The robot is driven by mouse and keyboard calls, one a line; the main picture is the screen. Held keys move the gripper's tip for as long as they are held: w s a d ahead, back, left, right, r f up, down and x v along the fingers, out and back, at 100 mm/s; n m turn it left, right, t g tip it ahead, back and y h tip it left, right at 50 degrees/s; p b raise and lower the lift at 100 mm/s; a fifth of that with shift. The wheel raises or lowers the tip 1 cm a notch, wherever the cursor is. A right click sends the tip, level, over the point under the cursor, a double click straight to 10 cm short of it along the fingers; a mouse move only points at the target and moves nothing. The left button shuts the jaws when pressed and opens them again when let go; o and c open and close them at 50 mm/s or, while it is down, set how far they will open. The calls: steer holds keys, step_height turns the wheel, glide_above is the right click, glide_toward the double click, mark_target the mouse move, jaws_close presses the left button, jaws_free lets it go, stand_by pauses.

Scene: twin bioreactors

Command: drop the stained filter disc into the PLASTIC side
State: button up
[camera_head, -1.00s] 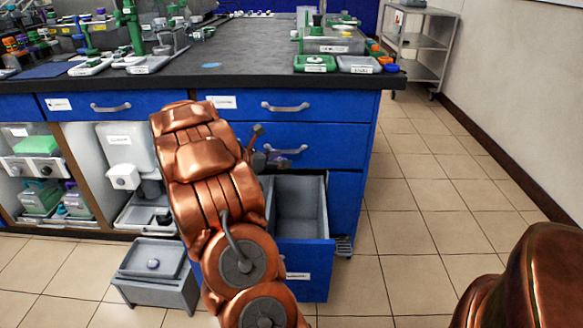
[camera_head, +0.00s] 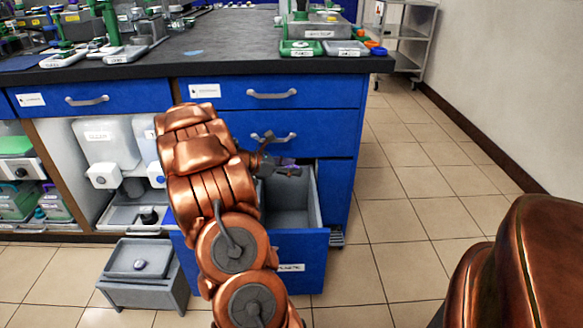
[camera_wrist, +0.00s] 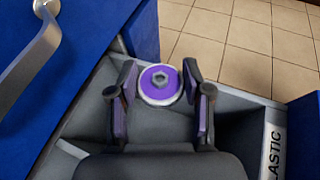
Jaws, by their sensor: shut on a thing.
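The filter disc (camera_wrist: 160,86), purple with a pale rim and a grey nut-like centre, sits between the fingertips of my gripper (camera_wrist: 161,90) in the wrist view. My gripper is shut on it. In the head view my gripper (camera_head: 287,172) is above the open grey-lined drawer (camera_head: 290,243), with a bit of purple at its tip. In the wrist view a white label reading "LASTIC" (camera_wrist: 273,150), its first letter cut off, is at the lower right, beside the drawer interior. My gripper hides part of the interior, so I cannot tell which compartment is below the disc.
Closed blue drawers with metal handles (camera_head: 272,95) are above the open one. The black worktop (camera_head: 225,50) carries lab items. The tiled floor (camera_head: 400,200) at the right is clear.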

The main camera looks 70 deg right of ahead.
steer(key=shift+f+b, duration=1.15)
steer(key=shift+f, duration=0.3)
steer(key=o, duration=0.9)
steer(key=shift+r, duration=0.1)
steer(key=v, duration=1.2)
